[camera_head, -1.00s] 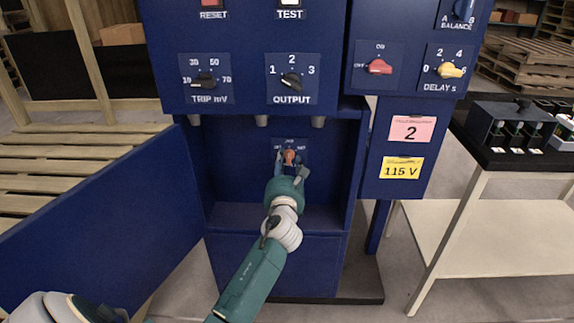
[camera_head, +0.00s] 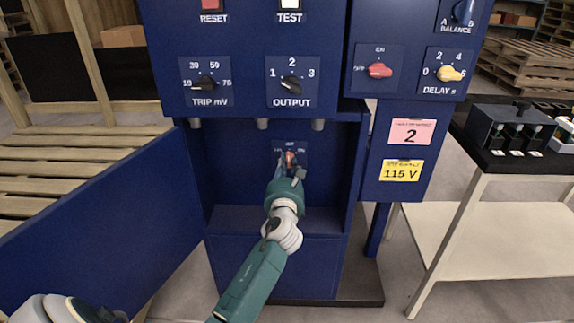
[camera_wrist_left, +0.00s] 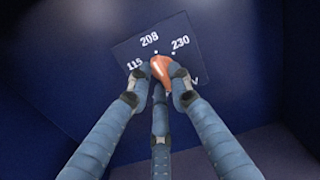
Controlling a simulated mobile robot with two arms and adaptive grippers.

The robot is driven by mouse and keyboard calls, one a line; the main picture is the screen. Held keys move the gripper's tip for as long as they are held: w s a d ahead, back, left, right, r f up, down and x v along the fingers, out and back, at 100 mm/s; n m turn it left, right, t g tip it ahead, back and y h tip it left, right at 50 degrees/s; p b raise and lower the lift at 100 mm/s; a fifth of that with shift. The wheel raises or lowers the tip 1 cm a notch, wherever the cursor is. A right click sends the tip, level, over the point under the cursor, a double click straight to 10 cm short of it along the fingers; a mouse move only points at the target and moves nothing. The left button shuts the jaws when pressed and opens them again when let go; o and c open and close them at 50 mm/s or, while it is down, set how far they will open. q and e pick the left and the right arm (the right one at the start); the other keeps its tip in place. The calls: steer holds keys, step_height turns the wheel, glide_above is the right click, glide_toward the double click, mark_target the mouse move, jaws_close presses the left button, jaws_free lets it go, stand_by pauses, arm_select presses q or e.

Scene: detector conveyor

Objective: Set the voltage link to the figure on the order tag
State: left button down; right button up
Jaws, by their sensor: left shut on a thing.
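The voltage link is an orange knob (camera_wrist_left: 161,68) on a small blue plate marked 115, 208, 230 and V. It also shows in the head view (camera_head: 290,158) inside the open lower bay of the blue cabinet. My left gripper (camera_head: 291,168) is shut on the knob, with fingers on both sides of it in the wrist view (camera_wrist_left: 158,80). The knob's upper end lies near the dot below 208; its exact setting is hard to tell behind the fingers. A yellow tag (camera_head: 401,171) reads 115 V. A pink tag (camera_head: 411,132) above it reads 2. My right gripper is not in view.
The blue cabinet door (camera_head: 110,225) stands open at left. Above are the TRIP (camera_head: 205,84) and OUTPUT (camera_head: 291,84) knobs. A table (camera_head: 510,172) with a dark box stands at right.

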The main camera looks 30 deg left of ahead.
arm_select(q)
steer(key=n, duration=0.7)
steer(key=shift+d+f+n, duration=0.1)
steer(key=shift+f+n, duration=0.15)
steer(key=shift+n, duration=1.05)
steer(key=shift+f+n+b, duration=0.1)
steer(key=shift+n+b, duration=0.2)
steer(key=shift+n, duration=0.4)
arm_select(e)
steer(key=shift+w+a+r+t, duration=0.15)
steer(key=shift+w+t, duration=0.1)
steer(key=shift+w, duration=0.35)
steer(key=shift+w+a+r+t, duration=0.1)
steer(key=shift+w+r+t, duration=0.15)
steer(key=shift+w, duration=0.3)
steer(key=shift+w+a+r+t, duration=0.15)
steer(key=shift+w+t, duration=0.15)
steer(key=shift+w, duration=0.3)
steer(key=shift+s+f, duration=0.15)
arm_select(q)
steer(key=c, duration=1.7)
jaws_free()
steer(key=shift+o, duration=0.7)
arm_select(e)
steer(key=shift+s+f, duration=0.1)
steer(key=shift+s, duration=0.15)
